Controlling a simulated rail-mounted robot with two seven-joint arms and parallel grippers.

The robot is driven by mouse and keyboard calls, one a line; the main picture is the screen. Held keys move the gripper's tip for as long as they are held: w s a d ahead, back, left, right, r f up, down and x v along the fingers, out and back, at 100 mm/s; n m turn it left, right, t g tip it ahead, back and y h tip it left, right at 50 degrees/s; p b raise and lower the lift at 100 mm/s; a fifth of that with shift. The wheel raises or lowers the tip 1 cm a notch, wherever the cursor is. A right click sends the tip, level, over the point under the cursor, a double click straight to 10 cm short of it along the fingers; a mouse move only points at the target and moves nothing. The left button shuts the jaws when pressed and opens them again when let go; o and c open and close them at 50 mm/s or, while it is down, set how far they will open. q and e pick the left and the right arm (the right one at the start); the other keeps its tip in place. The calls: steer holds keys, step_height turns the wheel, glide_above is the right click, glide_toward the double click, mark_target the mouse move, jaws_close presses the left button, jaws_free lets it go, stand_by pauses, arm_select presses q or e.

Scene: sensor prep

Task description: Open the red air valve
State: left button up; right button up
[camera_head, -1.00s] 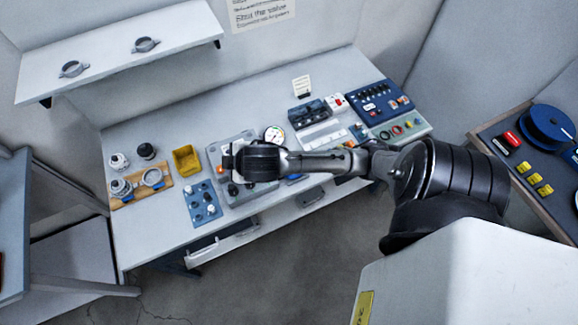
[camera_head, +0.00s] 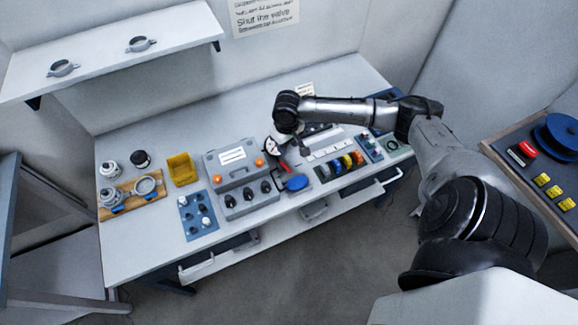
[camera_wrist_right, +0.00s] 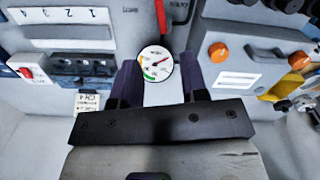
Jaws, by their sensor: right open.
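The red air valve handle (camera_head: 284,167) is a thin red lever beside a white round pressure gauge (camera_head: 271,146) on the bench. In the right wrist view the red handle (camera_wrist_right: 160,14) stands at the top edge, cut off, beyond the gauge (camera_wrist_right: 156,63). My right gripper (camera_wrist_right: 160,62) is open and empty, its two dark fingers on either side of the gauge in that view. The handle lies outside the fingers. I cannot tell how far above the gauge the fingertips are. My left gripper is not in view.
A grey case (camera_head: 232,158) with orange latches stands left of the gauge, a blue disc (camera_head: 296,183) in front. A grey panel with coloured spools (camera_head: 341,163) is to the right. A yellow bin (camera_head: 182,169) and blue knob plate (camera_head: 197,214) lie farther left.

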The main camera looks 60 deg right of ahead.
mark_target(288, 169)
step_height(288, 169, down, 12)
steer(key=shift+r+b, duration=0.1)
steer(key=shift+b, duration=0.65)
steer(key=shift+f, duration=0.95)
steer(key=shift+c, duration=0.4)
jaws_close()
